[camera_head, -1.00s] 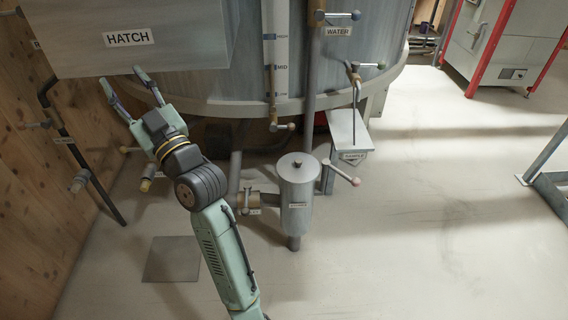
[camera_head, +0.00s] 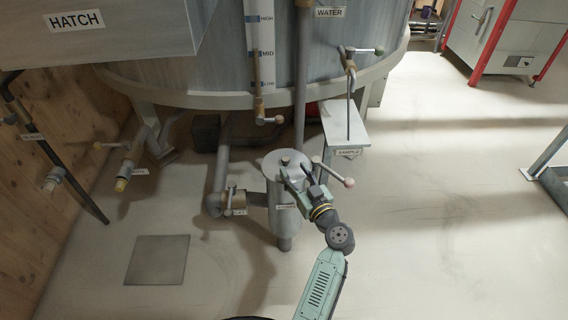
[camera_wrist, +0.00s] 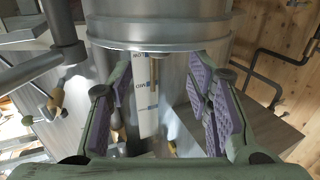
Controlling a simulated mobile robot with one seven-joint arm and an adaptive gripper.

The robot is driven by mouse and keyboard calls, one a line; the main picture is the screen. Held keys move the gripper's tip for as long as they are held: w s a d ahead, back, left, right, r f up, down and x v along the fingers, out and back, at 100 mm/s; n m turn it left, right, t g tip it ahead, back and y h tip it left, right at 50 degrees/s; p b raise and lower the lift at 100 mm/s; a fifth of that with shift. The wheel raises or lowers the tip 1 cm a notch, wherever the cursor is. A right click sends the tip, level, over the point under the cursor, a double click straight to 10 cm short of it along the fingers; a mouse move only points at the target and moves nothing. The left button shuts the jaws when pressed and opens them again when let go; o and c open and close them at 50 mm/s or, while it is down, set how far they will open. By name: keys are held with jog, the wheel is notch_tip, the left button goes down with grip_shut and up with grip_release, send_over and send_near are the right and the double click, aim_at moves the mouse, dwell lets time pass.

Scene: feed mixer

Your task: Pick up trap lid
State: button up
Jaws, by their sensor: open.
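The trap (camera_head: 286,210) is an upright grey metal cylinder on the floor in front of the tank. Its round lid (camera_head: 272,161) sits on top with a small dark knob (camera_head: 285,154). My gripper (camera_head: 295,172) is at the lid's right front side, with its fingers pointing up-left towards the knob in the head view. In the wrist view, which appears upside down, the lid's rim (camera_wrist: 160,42) crosses the top. My gripper (camera_wrist: 165,80) is open there, with purple-padded fingers apart and nothing held. My gripper hides part of the trap's front.
A lever with a pink knob (camera_head: 348,182) projects right of the trap. A pipe valve (camera_head: 234,201) is at its left. The sample shelf (camera_head: 347,128) stands behind right, and the hatch box (camera_head: 110,35) overhangs the upper left.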

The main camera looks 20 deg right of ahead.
aim_at(287, 160)
jog(key=w, duration=0.2)
jog(key=w+p, duration=0.1)
jog(key=w, duration=0.1)
jog(key=w+p, duration=0.1)
jog(key=w, duration=0.1)
jog(key=shift+a, duration=0.3)
jog(key=shift+w+f, duration=0.1)
jog(key=shift+w, duration=0.35)
grip_shut()
